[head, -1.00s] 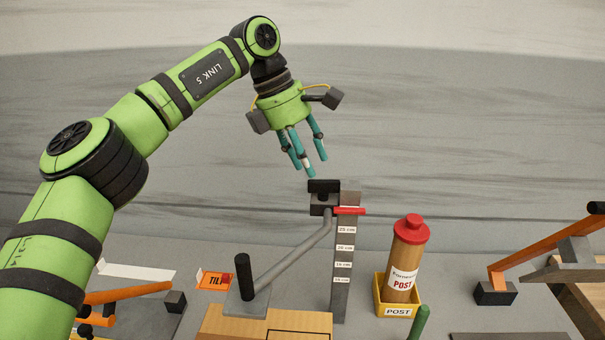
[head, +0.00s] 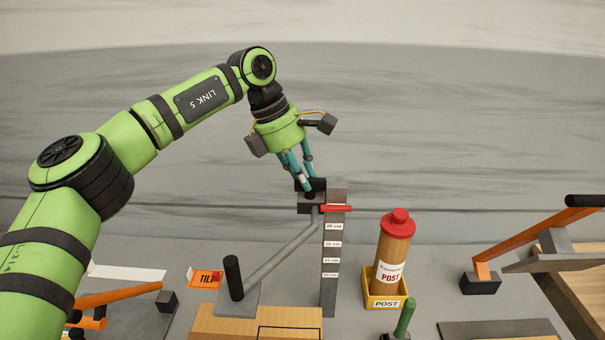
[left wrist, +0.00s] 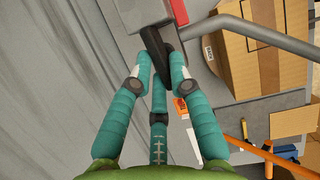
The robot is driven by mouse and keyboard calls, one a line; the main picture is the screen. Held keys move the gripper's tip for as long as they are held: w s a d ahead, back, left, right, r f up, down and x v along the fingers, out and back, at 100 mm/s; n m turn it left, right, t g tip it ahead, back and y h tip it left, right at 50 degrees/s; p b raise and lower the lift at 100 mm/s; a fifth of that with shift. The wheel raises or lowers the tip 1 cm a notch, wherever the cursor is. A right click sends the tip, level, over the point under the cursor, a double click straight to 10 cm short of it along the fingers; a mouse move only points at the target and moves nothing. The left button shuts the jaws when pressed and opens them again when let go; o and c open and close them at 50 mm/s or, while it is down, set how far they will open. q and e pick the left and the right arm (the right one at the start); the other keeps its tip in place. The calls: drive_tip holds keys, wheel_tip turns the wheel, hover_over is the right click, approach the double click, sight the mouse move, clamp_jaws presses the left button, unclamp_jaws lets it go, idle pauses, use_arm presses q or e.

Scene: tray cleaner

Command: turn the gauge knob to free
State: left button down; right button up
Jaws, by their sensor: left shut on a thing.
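The gauge is an upright grey post (head: 329,285) with centimetre labels and a red pointer (head: 337,208) near its top. The black gauge knob (head: 319,184) sits on a dark block at the top of the post. My left gripper (head: 309,188) comes down from above with its teal fingers shut on the knob. In the left wrist view the fingertips (left wrist: 158,62) close around the black knob (left wrist: 154,42), and the red pointer (left wrist: 180,11) shows beside it. The fingers hide part of the knob, and I cannot read its setting. My right gripper is out of view.
A slanted grey rod (head: 280,250) runs from the gauge to a base with a black upright handle (head: 233,278). A red-capped tube (head: 391,250) stands in a yellow POST holder (head: 386,303). A cardboard box (head: 255,325) is in front. An orange lever (head: 540,238) is at right.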

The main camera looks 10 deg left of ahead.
use_arm(q)
drive_tip(key=shift+s+f+n+t+b, duration=0.1)
drive_tip(key=shift+f+n+t+b, duration=0.15)
drive_tip(key=shift+n+b, duration=0.55)
drive_tip(key=n+b, duration=0.1)
drive_tip(key=n+t+b, duration=0.1)
drive_tip(key=b, duration=0.1)
drive_tip(key=n+y+b, duration=0.1)
drive_tip(key=b, duration=0.1)
drive_tip(key=shift+s+d+n+t, duration=0.1)
drive_tip(key=shift+s+n+t, duration=0.15)
drive_tip(key=shift+n, duration=0.15)
drive_tip(key=n+b, duration=0.1)
drive_tip(key=n+y+b, duration=0.1)
drive_tip(key=n+b, duration=0.1)
drive_tip(key=shift+s+d+r+n+t, duration=0.1)
drive_tip(key=shift+s+d+n+t, duration=0.1)
drive_tip(key=shift+n+t, duration=0.15)
drive_tip(key=n+b, duration=0.1)
drive_tip(key=n+y+b, duration=0.1)
drive_tip(key=n, duration=0.1)
drive_tip(key=shift+s+d+n+t+y, duration=0.15)
drive_tip(key=shift+n+t+y, duration=0.1)
drive_tip(key=shift+t+y, duration=0.1)
drive_tip(key=shift+s+d+r+n+y+b, duration=0.15)
drive_tip(key=shift+n+y+b, duration=0.2)
drive_tip(key=shift+n, duration=0.75)
drive_tip(key=shift+w+d+n+y+b, duration=0.1)
drive_tip(key=shift+n+y+b, duration=0.25)
drive_tip(key=shift+n, duration=0.75)
